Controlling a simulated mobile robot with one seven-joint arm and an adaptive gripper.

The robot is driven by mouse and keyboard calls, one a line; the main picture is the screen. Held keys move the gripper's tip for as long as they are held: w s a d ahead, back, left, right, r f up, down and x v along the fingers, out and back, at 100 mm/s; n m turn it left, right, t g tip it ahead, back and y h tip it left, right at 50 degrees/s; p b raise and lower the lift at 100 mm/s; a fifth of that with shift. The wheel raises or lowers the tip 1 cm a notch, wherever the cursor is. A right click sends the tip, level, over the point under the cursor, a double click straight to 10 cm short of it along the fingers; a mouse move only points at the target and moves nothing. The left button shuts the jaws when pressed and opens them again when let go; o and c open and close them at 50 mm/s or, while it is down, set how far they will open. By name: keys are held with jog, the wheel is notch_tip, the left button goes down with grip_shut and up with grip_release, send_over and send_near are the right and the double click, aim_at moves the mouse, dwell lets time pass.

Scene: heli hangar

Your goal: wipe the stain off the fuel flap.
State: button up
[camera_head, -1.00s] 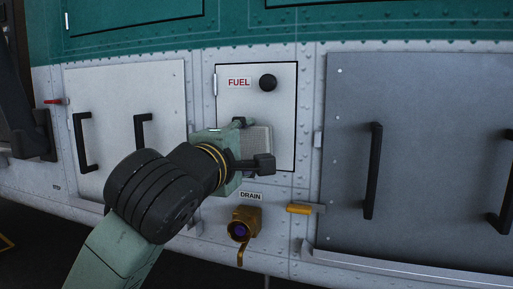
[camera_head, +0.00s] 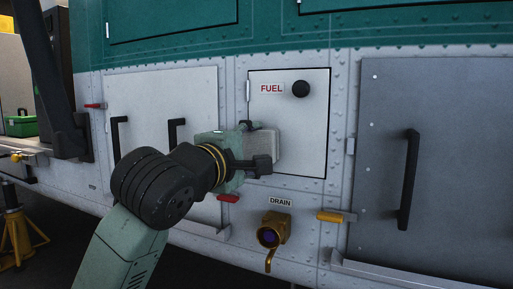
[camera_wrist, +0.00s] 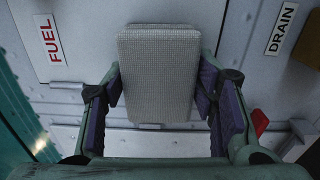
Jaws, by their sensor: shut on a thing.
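The fuel flap (camera_head: 300,120) is a pale square panel with a red FUEL label and a round black knob, and it looks shut. Its label also shows at the upper left of the wrist view. My gripper (camera_head: 256,147) is at the flap's lower left edge, shut on a light grey woven-textured pad (camera_wrist: 158,75). The pad (camera_head: 264,147) overlaps the flap's lower left part in the head view; I cannot tell whether it touches. I see no stain on the visible part of the flap; the area behind the pad and gripper is hidden.
A brass drain valve (camera_head: 272,231) juts out below the flap, with a yellow handle (camera_head: 335,216) to its right and a red handle (camera_head: 228,198) to its left. Black-handled panels flank the flap. A yellow stand (camera_head: 17,232) is at far left.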

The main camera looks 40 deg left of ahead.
jog(key=shift+a+f, duration=0.1)
jog(key=shift+a, duration=0.05)
jog(key=shift+s+f, duration=0.1)
jog(key=shift+s, duration=0.1)
jog(key=shift+b+v, duration=0.6)
jog(key=shift+v, duration=2.1)
jog(key=shift+s+d, duration=0.1)
jog(key=shift+d, duration=0.1)
jog(key=v, duration=0.2)
jog(key=shift+s+d, duration=0.1)
jog(key=shift+s, duration=0.3)
jog(key=shift+w, duration=0.1)
jog(key=shift+w+a+r, duration=0.2)
jog(key=shift+w+r, duration=0.1)
jog(key=shift+w, duration=0.75)
jog(key=shift+w+a+r, duration=0.2)
jog(key=shift+w+r, duration=0.1)
jog(key=shift+w, duration=0.7)
jog(key=shift+w+a+r, duration=0.2)
jog(key=shift+w+r, duration=0.05)
jog(key=shift+w, duration=0.95)
